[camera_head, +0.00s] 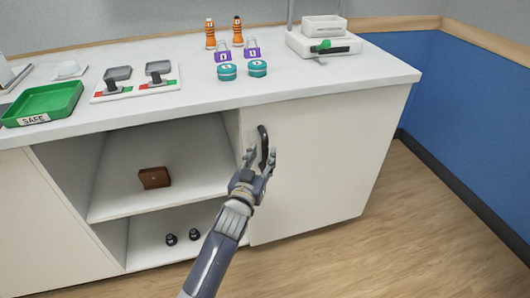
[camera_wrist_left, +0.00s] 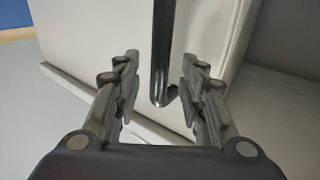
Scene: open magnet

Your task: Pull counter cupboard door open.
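The counter cupboard door (camera_head: 318,165) is a white panel at the right end of the counter and looks shut. Its black bar handle (camera_head: 264,146) stands upright near the door's left edge. My left gripper (camera_head: 261,158) is at the handle's lower part, with its fingers apart. In the left wrist view my open gripper (camera_wrist_left: 160,85) has one finger on each side of the handle (camera_wrist_left: 163,60), with a visible gap on both sides. The handle's lower end shows between the fingers. My right gripper is not in view.
Left of the door are open shelves with a brown box (camera_head: 154,177) and two small black objects (camera_head: 183,238). The countertop (camera_head: 200,103) holds a green tray (camera_head: 44,103), bottles and jars. Wooden floor (camera_head: 400,240) lies free before the door; a blue wall (camera_head: 470,95) stands right.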

